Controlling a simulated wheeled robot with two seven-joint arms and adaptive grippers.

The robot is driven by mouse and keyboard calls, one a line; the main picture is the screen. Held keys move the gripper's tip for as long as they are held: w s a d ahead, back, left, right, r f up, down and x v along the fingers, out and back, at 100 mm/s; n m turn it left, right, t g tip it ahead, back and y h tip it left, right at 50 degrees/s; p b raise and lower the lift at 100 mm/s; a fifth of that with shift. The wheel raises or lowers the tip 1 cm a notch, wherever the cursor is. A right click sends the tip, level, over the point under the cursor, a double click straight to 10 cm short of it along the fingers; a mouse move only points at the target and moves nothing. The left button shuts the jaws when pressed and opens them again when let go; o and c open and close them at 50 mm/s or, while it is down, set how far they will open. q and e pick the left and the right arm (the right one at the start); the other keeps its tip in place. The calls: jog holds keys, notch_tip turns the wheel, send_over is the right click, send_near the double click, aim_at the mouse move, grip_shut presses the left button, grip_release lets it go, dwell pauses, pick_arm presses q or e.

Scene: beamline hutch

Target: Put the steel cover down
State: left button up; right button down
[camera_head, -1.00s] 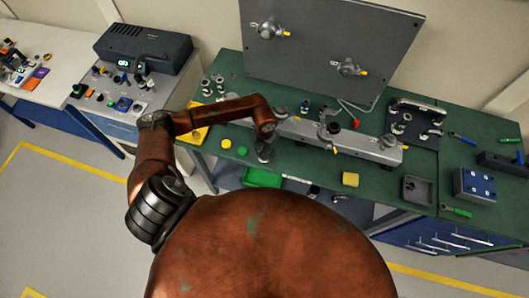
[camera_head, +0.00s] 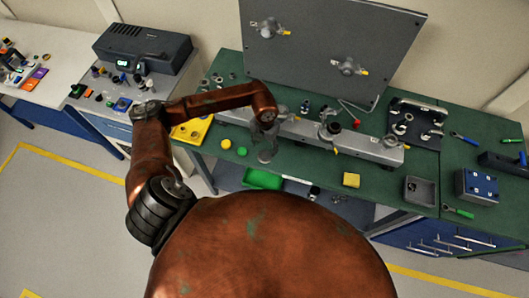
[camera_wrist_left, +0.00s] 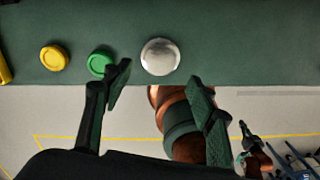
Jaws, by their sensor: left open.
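The steel cover is a shiny round silver disc (camera_wrist_left: 160,57) lying on the green bench top near its front edge, beside a green cap (camera_wrist_left: 100,62). My left gripper (camera_wrist_left: 161,80) is open, with its two fingers apart and the cover showing between and beyond their tips. Nothing is held. In the head view my left gripper (camera_head: 266,147) hangs above the bench's front edge, and its fingers make the cover hard to make out there. My right gripper is not in view.
A yellow cap (camera_head: 226,144) sits left of the green cap. A long metal rail (camera_head: 345,140) with fittings lies behind the gripper, before an upright grey panel (camera_head: 320,60).

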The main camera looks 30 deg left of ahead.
pick_arm(q)
notch_tip(320, 180, up, 6)
jog(key=shift+f+b, duration=0.1)
jog(key=shift+b, duration=0.4)
